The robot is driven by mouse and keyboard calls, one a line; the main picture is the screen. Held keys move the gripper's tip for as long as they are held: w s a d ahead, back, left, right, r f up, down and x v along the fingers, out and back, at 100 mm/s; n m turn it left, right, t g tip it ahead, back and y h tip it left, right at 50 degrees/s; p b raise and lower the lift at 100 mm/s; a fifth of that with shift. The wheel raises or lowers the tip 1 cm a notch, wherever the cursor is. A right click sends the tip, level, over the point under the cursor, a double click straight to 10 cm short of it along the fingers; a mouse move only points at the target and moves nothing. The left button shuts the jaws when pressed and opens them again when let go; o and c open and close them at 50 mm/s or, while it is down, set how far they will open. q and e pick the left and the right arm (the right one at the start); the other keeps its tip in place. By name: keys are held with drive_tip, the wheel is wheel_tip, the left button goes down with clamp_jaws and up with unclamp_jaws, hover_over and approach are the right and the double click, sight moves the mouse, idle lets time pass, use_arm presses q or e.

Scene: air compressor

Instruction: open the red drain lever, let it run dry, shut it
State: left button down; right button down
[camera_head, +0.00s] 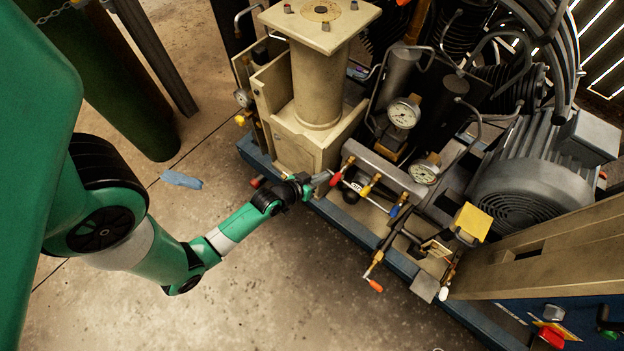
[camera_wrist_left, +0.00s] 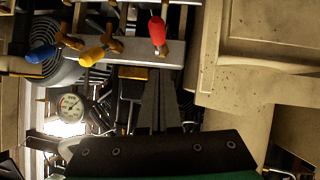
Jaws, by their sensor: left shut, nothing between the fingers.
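The red drain lever (camera_head: 336,179) is the leftmost of a row of coloured valve handles on the front of the compressor. In the left wrist view the red lever (camera_wrist_left: 157,30) hangs from a brass valve on a pale bar, near the top. My left gripper (camera_head: 322,178) is shut and empty, just left of the red lever in the head view. In the left wrist view its fingers (camera_wrist_left: 160,90) point up toward the lever, with a small gap in the picture. Whether they touch cannot be told. My right gripper is not in view.
Yellow (camera_head: 370,186) and blue (camera_head: 394,210) handles sit right of the red one. An orange-tipped lever (camera_head: 374,284) sticks out lower down. Pressure gauges (camera_head: 403,113) stand behind. A beige column (camera_head: 318,80) rises at the left. Open concrete floor lies in front.

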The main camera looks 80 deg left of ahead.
sight(330, 183)
use_arm(q)
drive_tip(key=f, duration=0.1)
drive_tip(key=w+f+b, duration=0.2)
drive_tip(key=f, duration=0.1)
drive_tip(key=shift+a, duration=0.35)
drive_tip(key=shift+w+f+b, duration=0.15)
drive_tip(key=shift+f+b, duration=0.2)
drive_tip(key=shift+b, duration=0.05)
drive_tip(key=shift+d+f, duration=0.1)
drive_tip(key=shift+f, duration=1.15)
